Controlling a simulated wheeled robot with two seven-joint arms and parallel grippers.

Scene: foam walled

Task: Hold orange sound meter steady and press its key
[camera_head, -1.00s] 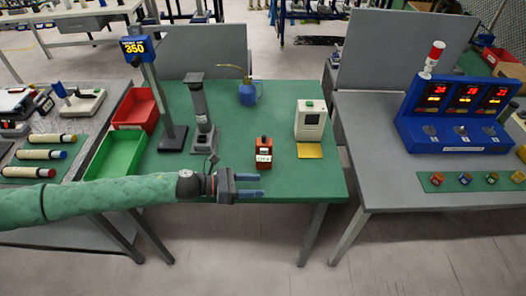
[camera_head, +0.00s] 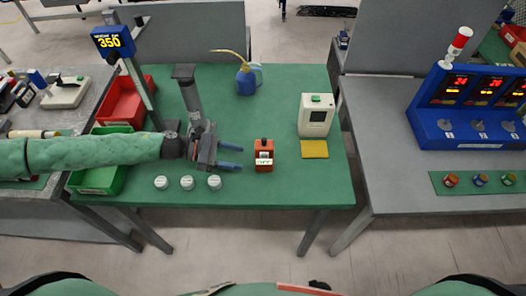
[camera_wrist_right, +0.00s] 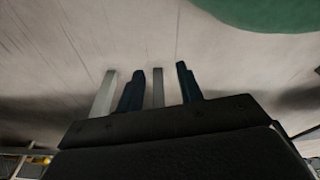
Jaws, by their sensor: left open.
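The orange sound meter (camera_head: 264,162) stands upright on the green table (camera_head: 300,185), with a pale label on its front and a dark part on top. My left gripper (camera_head: 240,157) is open just left of the meter. Its two blue fingers point right toward the meter, with a small visible gap before it. Nothing shows between them. My right gripper (camera_wrist_right: 160,85) shows in the right wrist view, with its blue fingers apart and empty over pale floor. The meter is not in that view.
Behind the left gripper stands a grey column device (camera_head: 190,95). A blue oil can (camera_head: 246,82) is at the back. A white box (camera_head: 316,117) and yellow pad (camera_head: 314,149) are right of the meter. Several white discs (camera_head: 187,183) lie near the front edge.

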